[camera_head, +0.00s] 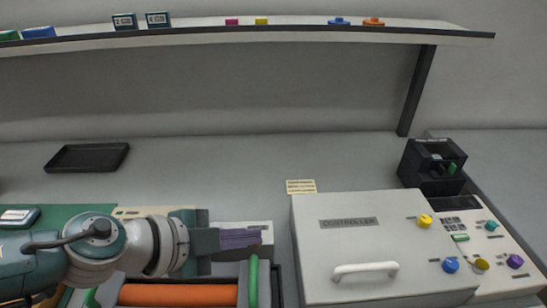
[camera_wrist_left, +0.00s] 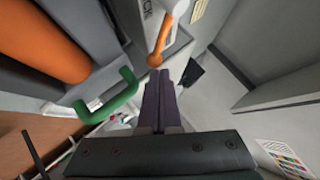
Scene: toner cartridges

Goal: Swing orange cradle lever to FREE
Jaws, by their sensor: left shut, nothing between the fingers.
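In the left wrist view the orange lever (camera_wrist_left: 161,38) runs from a pale pivot at the top edge down to a rounded end. It stands beside a grey-white block with partly readable dark lettering. My left gripper (camera_head: 258,238) has dark purple fingers pressed together with nothing between them. In the left wrist view its fingertips (camera_wrist_left: 158,74) appear just below the lever's rounded end; I cannot tell whether they touch. In the head view the lever is not visible, and the gripper covers part of the cradle area. My right gripper is not in view.
A large orange roller (camera_head: 180,295) and a green handle (camera_head: 254,282) lie close below the left gripper. A grey controller box (camera_head: 345,235) with a white handle stands to the right. A shelf (camera_head: 250,35) runs above. A black tray (camera_head: 88,157) lies at the back left.

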